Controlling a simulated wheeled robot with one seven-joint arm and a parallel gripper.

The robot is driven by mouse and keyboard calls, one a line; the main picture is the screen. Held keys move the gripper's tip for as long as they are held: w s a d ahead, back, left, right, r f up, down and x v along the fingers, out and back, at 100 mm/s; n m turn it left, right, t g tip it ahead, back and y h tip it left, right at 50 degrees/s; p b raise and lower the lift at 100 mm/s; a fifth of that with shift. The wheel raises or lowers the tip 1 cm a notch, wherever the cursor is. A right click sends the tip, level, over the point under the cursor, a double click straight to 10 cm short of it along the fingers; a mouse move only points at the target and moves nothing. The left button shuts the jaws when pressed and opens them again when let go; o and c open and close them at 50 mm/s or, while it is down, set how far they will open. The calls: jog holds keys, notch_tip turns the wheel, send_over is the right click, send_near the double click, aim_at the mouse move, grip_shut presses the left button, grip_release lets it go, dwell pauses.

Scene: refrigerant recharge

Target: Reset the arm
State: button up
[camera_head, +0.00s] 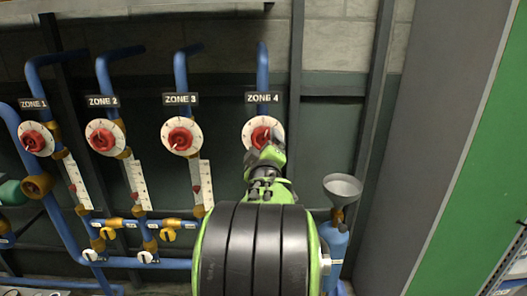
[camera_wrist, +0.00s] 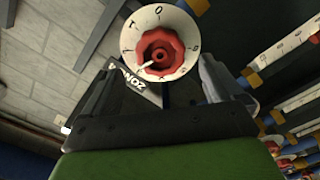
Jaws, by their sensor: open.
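My gripper (camera_head: 265,150) is raised in front of the ZONE 4 dial (camera_head: 252,126) and hides the dial's lower part in the head view. In the wrist view my gripper (camera_wrist: 156,72) is open, with its dark fingers spread to the left and right. The white dial face with its red knob (camera_wrist: 160,52) shows ahead between and just above them. The knob's white pointer points to the lower left. Nothing is held. I cannot tell the exact gap between fingertips and knob. My arm covers the pipe and gauge below ZONE 4.
Similar dials stand left at ZONE 1 (camera_head: 34,139), ZONE 2 (camera_head: 105,137) and ZONE 3 (camera_head: 181,137), on blue pipes with yellow valves (camera_head: 168,228) below. A grey funnel (camera_head: 342,188) on a blue cylinder (camera_head: 336,240) stands right of my arm. A grey panel (camera_head: 440,130) bounds the right.

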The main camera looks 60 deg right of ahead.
jog(key=b+v, duration=0.1)
jog(key=v, duration=0.2)
dwell(0.5)
